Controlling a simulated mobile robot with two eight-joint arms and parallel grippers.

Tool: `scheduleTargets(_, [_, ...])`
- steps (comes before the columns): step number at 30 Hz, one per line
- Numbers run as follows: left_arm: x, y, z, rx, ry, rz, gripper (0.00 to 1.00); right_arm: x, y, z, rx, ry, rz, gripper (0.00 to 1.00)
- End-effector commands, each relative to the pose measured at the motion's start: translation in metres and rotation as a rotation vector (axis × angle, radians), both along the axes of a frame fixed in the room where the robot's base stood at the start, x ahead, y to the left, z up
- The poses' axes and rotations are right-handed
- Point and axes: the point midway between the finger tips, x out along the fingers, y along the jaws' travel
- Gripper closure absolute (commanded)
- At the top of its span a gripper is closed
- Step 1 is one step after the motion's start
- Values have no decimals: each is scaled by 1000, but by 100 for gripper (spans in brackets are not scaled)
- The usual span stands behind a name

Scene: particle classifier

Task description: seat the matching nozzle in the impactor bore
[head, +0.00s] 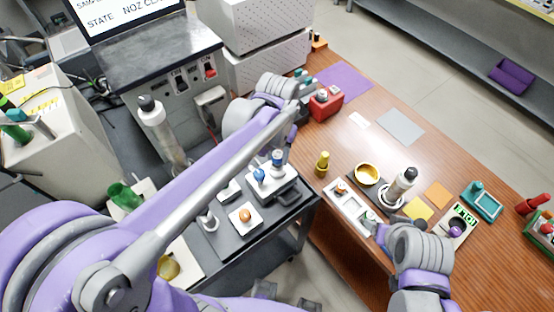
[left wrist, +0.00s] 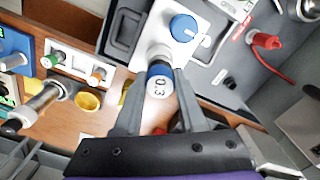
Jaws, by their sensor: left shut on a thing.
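A nozzle with a white face marked 0.3 and a blue band (left wrist: 158,84) is between the fingers of my left gripper (left wrist: 160,76), which is shut on it. In the head view the nozzle (head: 277,157) is at a white block with a blue knob (head: 259,175). The knob (left wrist: 183,28) is beside the nozzle in the left wrist view. Whether the nozzle sits in a bore or just above the block cannot be told. My left gripper in the head view (head: 279,148) is mostly hidden by its arm. My right gripper (head: 378,232) is near a white rack (head: 363,222); its jaws are unclear.
The rack holds small coloured-top pieces. A silver cylinder with a black top (head: 402,184) and a yellow bowl (head: 367,173) stand beside it on the wooden table. A white pad with an orange knob (head: 245,216) is on the dark cart. A red cable (left wrist: 276,60) lies near the block.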

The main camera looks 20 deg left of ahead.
Motion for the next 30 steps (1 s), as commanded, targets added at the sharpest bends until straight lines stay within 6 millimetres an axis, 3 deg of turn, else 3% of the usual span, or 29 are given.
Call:
scheduleTargets(6, [0, 0, -26, 0, 0, 0, 100, -1, 0, -3, 0, 2, 0, 30])
scheduleTargets(18, [0, 0, -32, 0, 1, 0, 100, -3, 0, -7, 0, 6, 0, 30])
scheduleTargets(19, [0, 0, -31, 0, 0, 0, 55, -3, 0, -6, 0, 5, 0, 30])
scheduleTargets(21, [0, 0, -30, 0, 0, 0, 42, -3, 0, -6, 0, 5, 0, 30])
scheduleTargets(23, [0, 0, -30, 0, 0, 0, 31, -2, 0, -6, 0, 5, 0, 30])
scheduleTargets(30, [0, 0, -30, 0, 0, 0, 30, -3, 0, -5, 0, 5, 0, 30])
